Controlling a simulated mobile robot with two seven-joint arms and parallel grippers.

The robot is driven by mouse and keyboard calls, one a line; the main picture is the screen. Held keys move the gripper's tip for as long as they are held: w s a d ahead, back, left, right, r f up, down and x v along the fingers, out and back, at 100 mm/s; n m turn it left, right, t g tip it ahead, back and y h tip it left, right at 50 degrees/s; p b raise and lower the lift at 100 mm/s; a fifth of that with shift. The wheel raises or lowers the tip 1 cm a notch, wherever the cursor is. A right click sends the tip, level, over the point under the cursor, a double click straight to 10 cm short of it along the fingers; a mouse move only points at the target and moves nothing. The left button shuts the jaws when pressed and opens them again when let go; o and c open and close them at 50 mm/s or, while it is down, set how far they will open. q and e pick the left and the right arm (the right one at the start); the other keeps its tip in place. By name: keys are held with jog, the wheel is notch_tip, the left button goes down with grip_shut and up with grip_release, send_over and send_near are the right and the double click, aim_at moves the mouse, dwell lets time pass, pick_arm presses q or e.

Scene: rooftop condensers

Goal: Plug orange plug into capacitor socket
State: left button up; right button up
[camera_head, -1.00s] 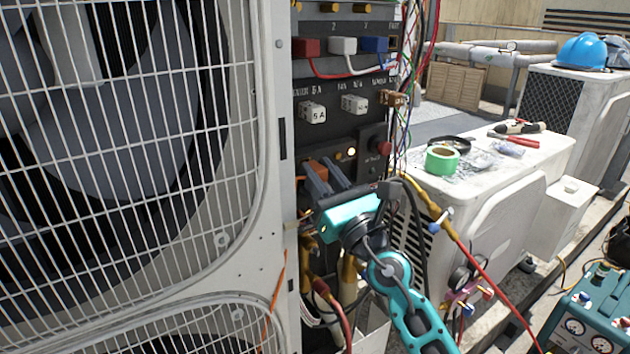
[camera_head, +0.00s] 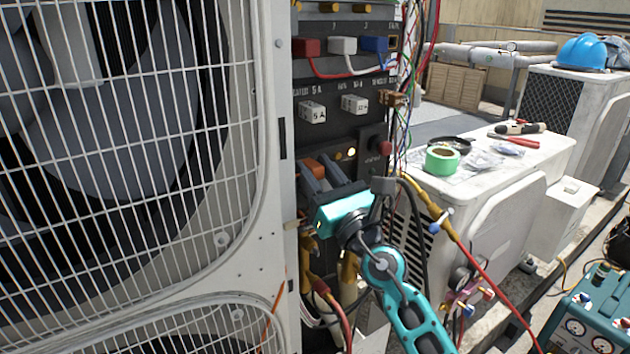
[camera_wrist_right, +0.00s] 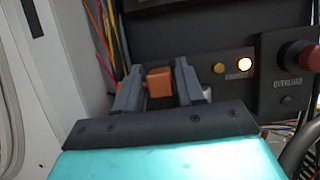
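The orange plug (camera_head: 314,167) is in front of the dark panel's lower part, at my right gripper (camera_head: 325,172). In the right wrist view, the orange plug (camera_wrist_right: 158,81) sits between the two grey fingertips (camera_wrist_right: 158,88), which look closed on its sides. The teal gripper body (camera_head: 343,212) is below and right of the plug, with the fingers pointing up and left into the panel. The capacitor socket cannot be made out for certain; the area behind the plug is hidden by it and the fingers. My left gripper is not in view.
The fan grille (camera_head: 130,130) fills the left. The panel has a red overload button (camera_head: 383,148), a lit lamp (camera_head: 351,152) and white blocks (camera_head: 312,112). Loose wires (camera_head: 405,140) hang at its right edge. Brass pipes and hoses crowd below my gripper.

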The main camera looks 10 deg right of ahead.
jog(key=o, duration=0.3)
